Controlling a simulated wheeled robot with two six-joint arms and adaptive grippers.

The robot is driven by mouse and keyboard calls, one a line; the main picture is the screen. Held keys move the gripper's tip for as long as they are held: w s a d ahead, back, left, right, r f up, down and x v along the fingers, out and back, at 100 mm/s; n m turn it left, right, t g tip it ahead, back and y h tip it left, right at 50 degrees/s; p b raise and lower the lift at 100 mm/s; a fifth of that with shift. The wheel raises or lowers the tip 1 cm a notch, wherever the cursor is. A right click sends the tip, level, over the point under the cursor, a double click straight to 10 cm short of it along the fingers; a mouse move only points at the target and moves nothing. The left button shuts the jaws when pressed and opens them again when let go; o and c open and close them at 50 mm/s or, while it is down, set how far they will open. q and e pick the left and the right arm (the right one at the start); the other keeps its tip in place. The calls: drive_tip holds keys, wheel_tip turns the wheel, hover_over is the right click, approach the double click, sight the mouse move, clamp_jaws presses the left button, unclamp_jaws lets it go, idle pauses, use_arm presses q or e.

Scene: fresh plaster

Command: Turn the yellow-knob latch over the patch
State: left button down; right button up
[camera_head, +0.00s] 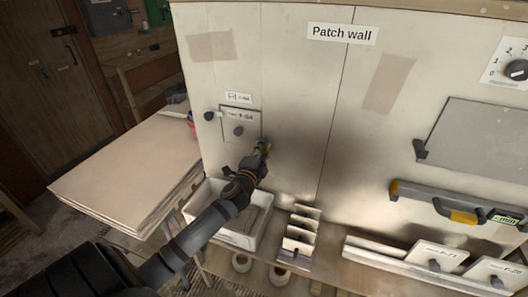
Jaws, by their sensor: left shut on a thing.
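A small square patch (250,123) with a printed label and a dark knob sits in the lower left of the pale patch wall. My left gripper (262,154) comes in from the lower left and is at the patch's lower right corner. It is shut on the yellow-knob latch (265,149), of which only a bit of yellow shows; the fingers hide the rest, so I cannot tell how the latch is turned. A dark knob (208,116) stands at the patch's left side. My right gripper is out of view.
A white bin (192,207) and a slotted rack (299,238) stand below the wall. Stacked boards (120,175) lie at left.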

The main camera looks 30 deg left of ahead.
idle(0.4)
use_arm(q)
drive_tip(key=c, duration=1)
unclamp_jaws()
drive_tip(key=v, duration=1.2)
drive_tip(key=shift+s+a+f, duration=0.1)
